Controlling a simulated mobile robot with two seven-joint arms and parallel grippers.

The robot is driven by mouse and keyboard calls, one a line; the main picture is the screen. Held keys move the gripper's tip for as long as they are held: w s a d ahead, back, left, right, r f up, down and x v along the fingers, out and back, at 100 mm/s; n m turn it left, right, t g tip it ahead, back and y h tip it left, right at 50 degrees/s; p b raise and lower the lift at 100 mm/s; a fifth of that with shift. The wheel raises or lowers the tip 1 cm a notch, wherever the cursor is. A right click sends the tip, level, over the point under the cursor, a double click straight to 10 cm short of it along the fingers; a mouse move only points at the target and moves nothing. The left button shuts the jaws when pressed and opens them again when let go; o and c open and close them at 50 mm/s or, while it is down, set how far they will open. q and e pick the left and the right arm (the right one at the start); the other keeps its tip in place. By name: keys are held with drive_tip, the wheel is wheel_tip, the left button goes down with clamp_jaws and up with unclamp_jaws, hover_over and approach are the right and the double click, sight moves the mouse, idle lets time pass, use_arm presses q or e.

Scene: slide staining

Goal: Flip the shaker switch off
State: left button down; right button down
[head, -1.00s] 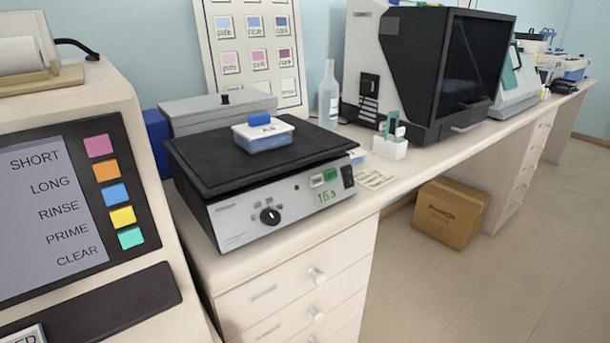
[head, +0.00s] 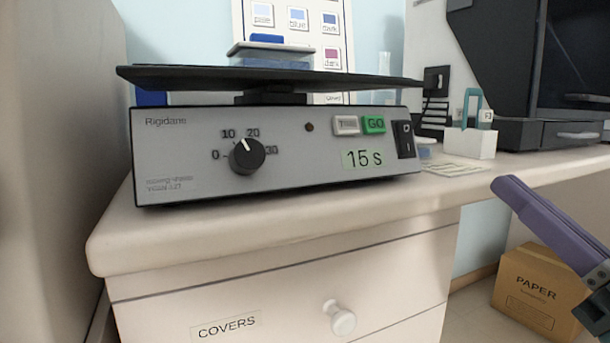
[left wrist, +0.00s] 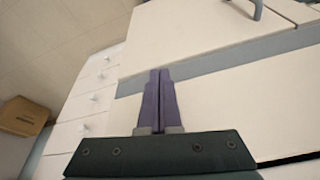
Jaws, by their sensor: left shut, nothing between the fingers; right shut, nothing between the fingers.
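The shaker (head: 290,185) stands on the counter in the head view, its grey front facing me. Its black rocker switch (head: 404,139) is at the right end of the front panel, beside the green GO button (head: 374,125). My left gripper (left wrist: 158,75) is shut and empty in the left wrist view, in front of pale drawer fronts.
A white rack (head: 470,142) with a teal handle and a flat card (head: 452,167) lie right of the shaker. A dark machine (head: 560,70) stands beyond. Drawers with a knob (head: 340,318) are below the counter. A cardboard box (head: 537,285) is on the floor.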

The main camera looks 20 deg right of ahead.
sight(407, 138)
use_arm(q)
drive_tip(key=shift+f, duration=0.25)
use_arm(e)
drive_tip(key=shift+d, duration=0.25)
use_arm(q)
drive_tip(key=shift+s+a, duration=0.1)
drive_tip(key=shift+a, duration=0.1)
use_arm(e)
drive_tip(key=shift+a, duration=0.1)
